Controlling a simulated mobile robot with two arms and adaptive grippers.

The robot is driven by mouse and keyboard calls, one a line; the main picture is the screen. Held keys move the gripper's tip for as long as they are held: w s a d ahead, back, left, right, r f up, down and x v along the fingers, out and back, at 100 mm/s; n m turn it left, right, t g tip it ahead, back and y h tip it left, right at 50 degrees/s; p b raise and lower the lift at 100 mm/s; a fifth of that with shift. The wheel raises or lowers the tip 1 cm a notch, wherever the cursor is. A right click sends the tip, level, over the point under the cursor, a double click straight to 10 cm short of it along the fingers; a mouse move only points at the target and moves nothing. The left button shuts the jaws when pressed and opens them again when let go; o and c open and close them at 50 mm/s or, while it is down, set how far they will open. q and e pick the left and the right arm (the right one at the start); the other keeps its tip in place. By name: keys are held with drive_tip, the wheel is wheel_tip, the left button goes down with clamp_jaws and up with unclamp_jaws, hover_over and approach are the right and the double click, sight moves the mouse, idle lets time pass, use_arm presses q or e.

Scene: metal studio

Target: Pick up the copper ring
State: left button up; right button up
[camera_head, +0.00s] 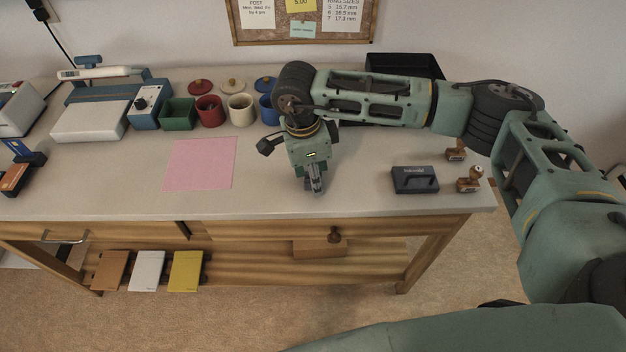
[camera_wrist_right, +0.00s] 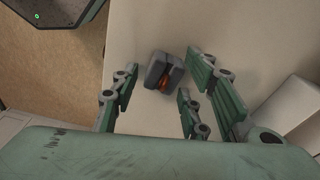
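In the right wrist view a small dark grey box or holder (camera_wrist_right: 158,69) stands on the pale tabletop. A copper-orange piece, which looks like the copper ring (camera_wrist_right: 164,81), shows at its near side, partly hidden by the grey part. My right gripper (camera_wrist_right: 158,88) is open, with its fingers apart on the left and right, and the box shows in the gap between them. In the head view my right gripper (camera_head: 316,188) points down over the front part of the table, and the box and ring are hidden there. My left gripper is not in view.
A pink sheet (camera_head: 200,163) lies left of my right gripper. A black stamp pad (camera_head: 415,180) and wooden stamps (camera_head: 469,180) are to its right. Coloured cups (camera_head: 210,111) and a black tray (camera_head: 405,66) stand behind. The table's front edge (camera_head: 260,214) is close.

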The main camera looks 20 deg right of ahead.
drive_tip(key=c, duration=0.6)
drive_tip(key=shift+r, duration=0.15)
drive_tip(key=shift+c, duration=0.2)
